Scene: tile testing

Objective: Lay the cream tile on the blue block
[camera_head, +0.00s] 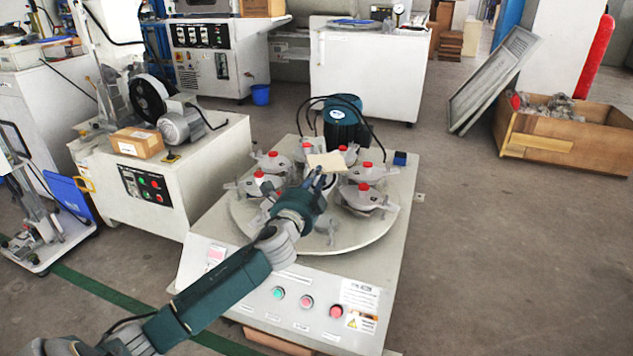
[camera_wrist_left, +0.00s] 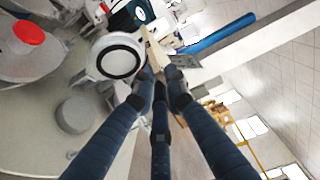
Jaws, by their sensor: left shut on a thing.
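The cream tile (camera_head: 327,161) is a thin, pale plate held above the round plate of the machine. My left gripper (camera_head: 317,177) is shut on its near edge. In the left wrist view the tile (camera_wrist_left: 155,48) shows nearly edge-on beyond my left gripper's fingertips (camera_wrist_left: 160,75). The blue block (camera_head: 400,158) is a small dark blue piece on the machine's top, near its right edge, to the right of the tile and apart from it. I cannot make out the block for sure in the left wrist view. My right gripper is not in view.
The machine's round plate (camera_head: 312,244) carries several grey fixtures with red knobs around the gripper. A dark green motor (camera_head: 342,122) with black cables stands behind the tile. The machine's right edge beside the block looks clear.

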